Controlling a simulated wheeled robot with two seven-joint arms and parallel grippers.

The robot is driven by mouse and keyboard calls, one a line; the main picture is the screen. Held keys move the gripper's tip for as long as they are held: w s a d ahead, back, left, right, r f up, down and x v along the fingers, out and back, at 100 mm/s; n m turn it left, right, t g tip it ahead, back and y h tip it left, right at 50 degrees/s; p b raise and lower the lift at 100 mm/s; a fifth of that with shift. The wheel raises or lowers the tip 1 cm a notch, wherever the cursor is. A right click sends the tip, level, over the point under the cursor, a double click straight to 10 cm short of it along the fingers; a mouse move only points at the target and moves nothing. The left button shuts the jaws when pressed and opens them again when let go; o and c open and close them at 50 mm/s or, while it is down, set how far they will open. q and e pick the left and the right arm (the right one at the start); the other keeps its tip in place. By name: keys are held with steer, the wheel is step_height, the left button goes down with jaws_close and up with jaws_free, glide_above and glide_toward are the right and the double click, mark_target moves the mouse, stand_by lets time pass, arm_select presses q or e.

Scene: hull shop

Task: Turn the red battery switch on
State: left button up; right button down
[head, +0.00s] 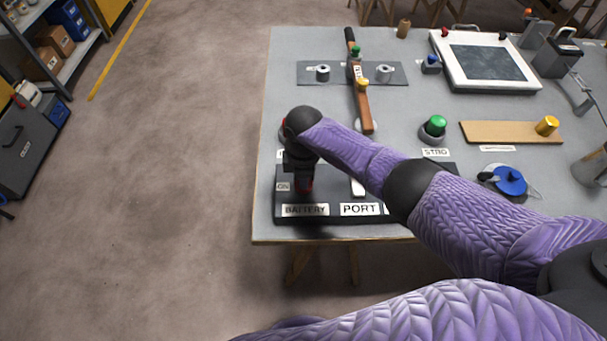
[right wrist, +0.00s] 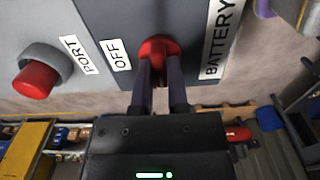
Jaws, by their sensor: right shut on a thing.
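The red battery switch (head: 305,187) is on a dark panel (head: 333,220) at the table's near left corner, above a BATTERY label and right of an ON label. My right gripper (head: 303,175) reaches down over it and hides most of it. In the right wrist view the red knob (right wrist: 158,50) sits between the two dark fingers of my right gripper (right wrist: 160,88), which is shut on it. An OFF label (right wrist: 115,54) is left of the knob there, and the BATTERY label (right wrist: 222,38) is right. I cannot tell which label the knob points to. My left gripper is out of view.
A red button (right wrist: 36,79) shows in the right wrist view. The floor left of the table is clear.

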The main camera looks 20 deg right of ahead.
steer(key=c, duration=0.8)
jaws_free()
steer(key=shift+o, duration=0.9)
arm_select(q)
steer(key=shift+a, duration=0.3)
arm_select(e)
steer(key=shift+r, duration=0.1)
step_height(320, 180, up, 9)
steer(key=p, duration=0.4)
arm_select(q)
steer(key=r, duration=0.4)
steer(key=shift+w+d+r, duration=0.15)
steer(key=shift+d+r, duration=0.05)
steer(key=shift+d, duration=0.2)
arm_select(e)
steer(key=shift+r, duration=0.4)
